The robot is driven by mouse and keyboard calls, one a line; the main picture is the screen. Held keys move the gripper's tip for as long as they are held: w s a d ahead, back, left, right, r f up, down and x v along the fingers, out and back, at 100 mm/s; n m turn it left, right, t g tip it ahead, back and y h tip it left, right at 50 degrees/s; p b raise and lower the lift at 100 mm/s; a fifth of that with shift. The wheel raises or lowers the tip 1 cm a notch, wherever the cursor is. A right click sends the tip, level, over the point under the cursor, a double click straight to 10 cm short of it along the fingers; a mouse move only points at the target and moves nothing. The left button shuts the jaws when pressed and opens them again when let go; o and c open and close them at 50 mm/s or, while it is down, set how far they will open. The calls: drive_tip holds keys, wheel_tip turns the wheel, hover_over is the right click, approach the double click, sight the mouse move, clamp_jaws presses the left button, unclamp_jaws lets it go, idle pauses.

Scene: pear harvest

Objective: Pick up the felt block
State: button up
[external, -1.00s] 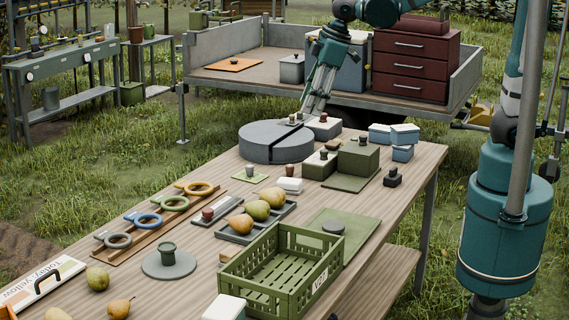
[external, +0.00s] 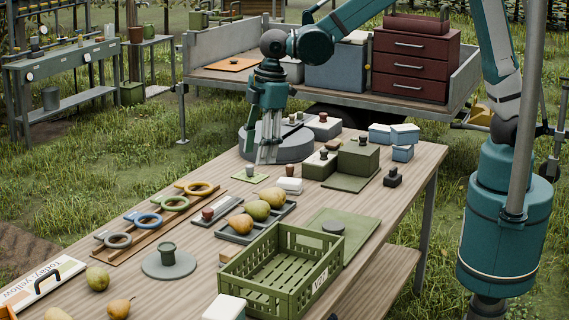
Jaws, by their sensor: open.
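I cannot tell for certain which piece is the felt block. A small grey-brown block (external: 249,170) stands on a small green square (external: 240,178) on the wooden table. A low white block (external: 289,186) with a small knob lies just right of it. My gripper (external: 267,160) points down in front of the round grey stand (external: 300,151), its fingers empty. Its fingertips are just right of and behind the small grey-brown block, apart from the white block. Contact with anything is too small to tell.
Green boxes (external: 358,158) stand right of my gripper. A tray of pears (external: 232,237), a green crate (external: 283,275) and a rack of coloured rings (external: 150,222) lie nearer the camera. Bare wood (external: 405,185) shows along the right side.

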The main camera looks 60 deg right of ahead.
drive_tip(key=a+f+n, duration=0.2)
drive_tip(key=a+f, duration=0.5)
drive_tip(key=a, duration=0.2)
drive_tip(key=n+g, duration=0.2)
drive_tip(key=n, duration=0.1)
hover_over(231, 250)
drive_tip(key=shift+h, duration=0.4)
wheel_tip(231, 250, down, 8)
drive_tip(key=shift+f, duration=0.25)
drive_tip(key=shift+f, duration=0.15)
drive_tip(key=shift+f+m, duration=0.3)
drive_tip(key=shift+f, duration=0.85)
drive_tip(key=shift+f, duration=0.15)
drive_tip(key=shift+f+b, duration=0.35)
drive_tip(key=shift+f, duration=2.1)
